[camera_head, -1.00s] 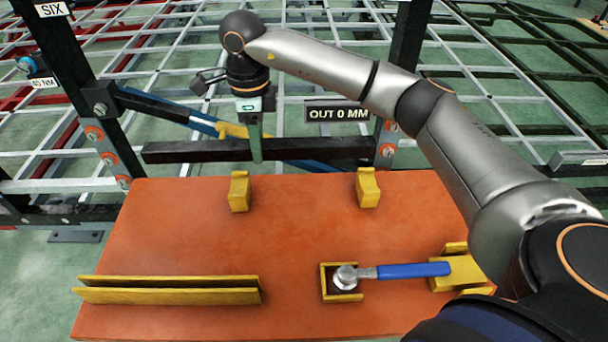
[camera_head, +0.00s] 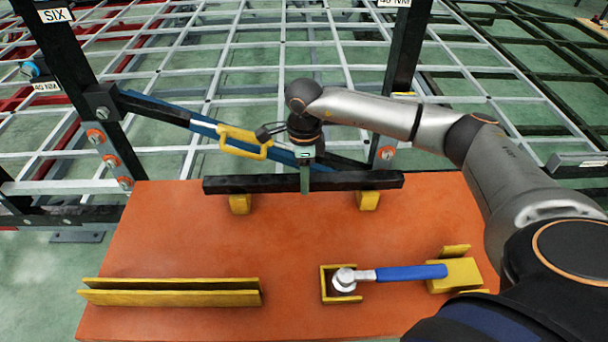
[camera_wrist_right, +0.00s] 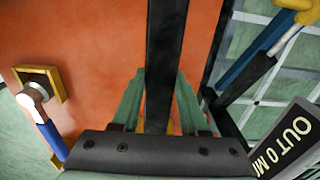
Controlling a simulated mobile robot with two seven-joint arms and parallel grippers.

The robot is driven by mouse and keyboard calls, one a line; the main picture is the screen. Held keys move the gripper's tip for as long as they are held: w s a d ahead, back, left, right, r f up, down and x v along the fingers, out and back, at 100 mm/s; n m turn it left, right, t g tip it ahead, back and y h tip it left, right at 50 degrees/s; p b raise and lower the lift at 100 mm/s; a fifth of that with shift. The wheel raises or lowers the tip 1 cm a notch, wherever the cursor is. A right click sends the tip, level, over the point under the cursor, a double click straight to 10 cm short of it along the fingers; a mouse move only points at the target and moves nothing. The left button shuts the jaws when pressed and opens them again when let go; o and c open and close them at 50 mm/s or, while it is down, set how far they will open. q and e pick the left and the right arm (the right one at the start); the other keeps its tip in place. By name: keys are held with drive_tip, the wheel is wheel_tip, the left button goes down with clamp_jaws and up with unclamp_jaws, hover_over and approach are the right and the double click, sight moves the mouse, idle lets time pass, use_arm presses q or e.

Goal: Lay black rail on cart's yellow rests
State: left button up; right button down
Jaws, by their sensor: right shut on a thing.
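The black rail (camera_head: 245,184) lies crosswise over the far part of the orange cart top (camera_head: 200,240). My right gripper (camera_head: 305,185) is shut on the rail near its middle; in the right wrist view the rail (camera_wrist_right: 167,50) runs between the two green fingers (camera_wrist_right: 160,105). The left yellow rest (camera_head: 240,205) and the right yellow rest (camera_head: 367,201) show just below the rail, their tops covered by it. I cannot tell whether the rail touches them or hangs slightly above. My left gripper is not in view.
A blue-handled wrench (camera_head: 400,272) lies in yellow holders at the cart's front right. A long yellow channel (camera_head: 170,296) sits empty at front left. Behind the cart stand black posts (camera_head: 85,90), a blue bar with a yellow handle (camera_head: 245,142), and the chassis frame.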

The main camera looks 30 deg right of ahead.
drive_tip(key=shift+c, duration=2.2)
unclamp_jaws()
wheel_tip(320, 180, up, 12)
drive_tip(key=shift+b, duration=0.35)
